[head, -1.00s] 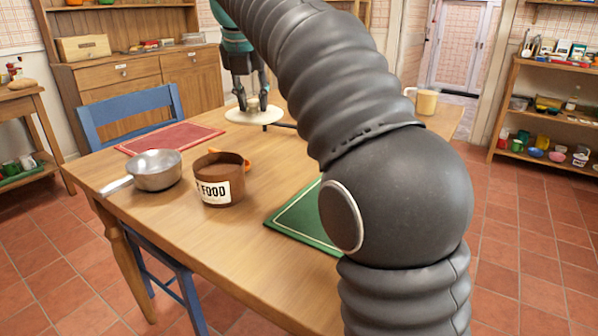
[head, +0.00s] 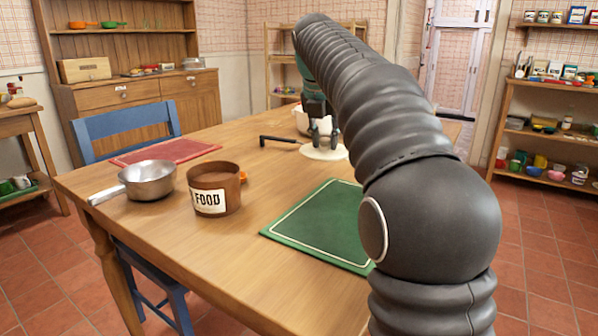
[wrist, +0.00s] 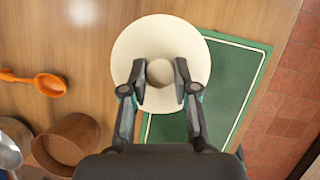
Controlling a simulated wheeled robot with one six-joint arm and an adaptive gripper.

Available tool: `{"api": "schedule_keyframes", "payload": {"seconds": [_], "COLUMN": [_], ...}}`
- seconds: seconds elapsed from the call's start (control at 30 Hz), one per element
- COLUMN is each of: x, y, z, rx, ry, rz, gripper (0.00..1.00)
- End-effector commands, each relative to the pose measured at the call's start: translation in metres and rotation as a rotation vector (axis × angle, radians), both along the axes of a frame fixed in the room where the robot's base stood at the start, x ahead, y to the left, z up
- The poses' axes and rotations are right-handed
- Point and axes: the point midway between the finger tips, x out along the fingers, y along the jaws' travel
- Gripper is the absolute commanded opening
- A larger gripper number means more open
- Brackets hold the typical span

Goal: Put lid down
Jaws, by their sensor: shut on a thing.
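The lid is a cream round disc (head: 318,154) with a knob in the middle. In the wrist view the lid (wrist: 160,35) fills the upper middle, its round knob between the two fingers. My gripper (head: 324,138) is shut on that knob; it also shows in the wrist view (wrist: 159,78). The lid looks level and seems to be above the table, but the height of the gap is hard to tell. In the wrist view it overlaps part of the green mat (wrist: 225,85).
On the wooden table (head: 240,245) are a brown FOOD pot (head: 222,197), a metal saucepan (head: 148,181), a red mat (head: 165,149) and an orange spoon (wrist: 50,84). A white vessel (head: 303,119) stands behind my gripper. The green mat (head: 310,222) is bare in the head view.

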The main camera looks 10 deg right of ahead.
Motion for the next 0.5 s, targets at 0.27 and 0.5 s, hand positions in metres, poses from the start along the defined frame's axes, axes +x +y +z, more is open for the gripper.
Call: {"api": "schedule_keyframes", "payload": {"seconds": [0.27,0.5], "x": [0.03,0.037], "y": [0.041,0.051], "z": [-0.031,-0.04], "rx": [-0.001,0.0], "ry": [0.0,-0.001], "rz": [0.002,-0.001], "gripper": [0.05,0.05]}}
